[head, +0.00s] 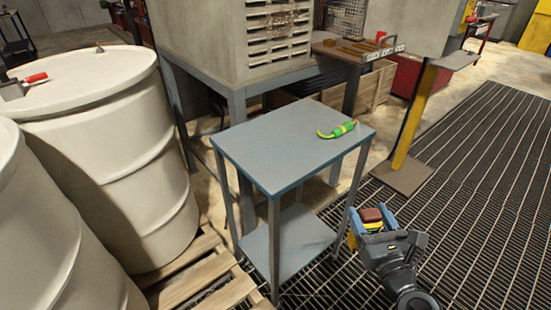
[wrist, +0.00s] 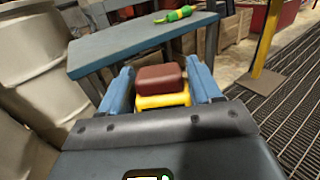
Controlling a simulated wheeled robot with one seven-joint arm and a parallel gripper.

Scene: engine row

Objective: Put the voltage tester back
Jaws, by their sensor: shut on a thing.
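My gripper (head: 372,215) is shut on a block-like thing with a dark-red top and a yellow body (head: 371,220). In the wrist view the held thing (wrist: 161,82) sits between the two blue fingers, its lower part hidden by my gripper. My gripper is to the right of the small grey-blue table (head: 280,150), apart from it. A slim green thing with a yellow band (head: 340,129) lies near the tabletop's far right corner; it also shows in the wrist view (wrist: 174,14). I cannot tell for sure which of the two is the voltage tester.
Most of the tabletop is bare. The table has a lower shelf (head: 290,245). Cream drums (head: 110,150) stand at the left on a wooden pallet (head: 205,285). A yellow and black post (head: 410,125) stands behind my gripper. The grated floor (head: 480,170) at the right is clear.

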